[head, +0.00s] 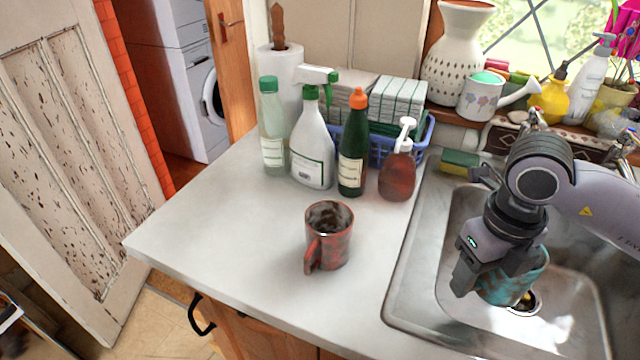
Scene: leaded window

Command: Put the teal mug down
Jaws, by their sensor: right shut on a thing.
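The teal mug (519,280) is at the right, over or in the basin of the metal sink (398,290). My right gripper (480,280) is shut on it, at the mug's left side. The gripper and wrist hide part of the mug. I cannot tell whether the mug touches the sink bottom. My left gripper is not in view.
A reddish-brown mug (329,236) stands upright on the white counter (230,250). Several bottles, such as the spray bottle (313,150) and the soap dispenser (398,172), stand behind it. The counter left of the brown mug is clear.

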